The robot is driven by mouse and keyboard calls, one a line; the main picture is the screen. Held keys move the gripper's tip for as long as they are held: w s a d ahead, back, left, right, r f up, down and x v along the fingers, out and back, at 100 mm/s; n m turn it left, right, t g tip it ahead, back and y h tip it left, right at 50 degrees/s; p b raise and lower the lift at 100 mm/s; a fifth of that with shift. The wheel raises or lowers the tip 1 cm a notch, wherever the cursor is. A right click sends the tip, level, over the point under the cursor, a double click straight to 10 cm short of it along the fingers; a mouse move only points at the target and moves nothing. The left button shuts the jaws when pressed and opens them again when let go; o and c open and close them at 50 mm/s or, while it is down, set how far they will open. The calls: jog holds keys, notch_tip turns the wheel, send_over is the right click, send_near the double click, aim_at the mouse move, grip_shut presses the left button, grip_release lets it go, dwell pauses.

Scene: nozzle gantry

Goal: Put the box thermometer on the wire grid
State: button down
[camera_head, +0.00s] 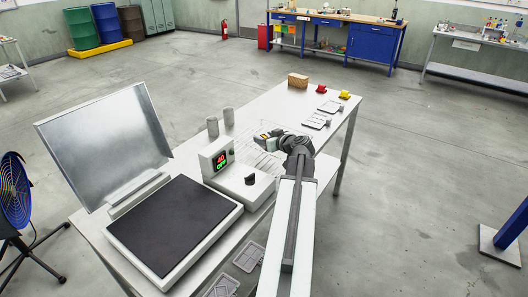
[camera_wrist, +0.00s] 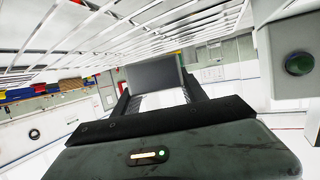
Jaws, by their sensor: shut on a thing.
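My gripper (camera_head: 268,137) is low over the far part of the bench, at the wire grid (camera_head: 246,155). In the wrist view my gripper (camera_wrist: 157,88) is shut on a small grey box with a pale lower part, the box thermometer (camera_wrist: 153,74), held between its two dark fingers. The thermometer's display cannot be made out. The wire grid also spans the top of the wrist view (camera_wrist: 95,42), close to the held box. I cannot tell whether the box touches the grid. In the head view my arm and gripper hide part of the grid and most of the box.
A tan block (camera_head: 298,80), red and yellow pieces and small trays (camera_head: 316,121) occupy the bench's far end.

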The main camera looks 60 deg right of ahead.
notch_tip(320, 180, down, 4)
jog(key=b, duration=0.3)
jog(key=shift+b, duration=0.4)
jog(key=shift+r, duration=0.25)
jog(key=shift+f, duration=0.15)
jog(key=c, duration=0.6)
grip_release()
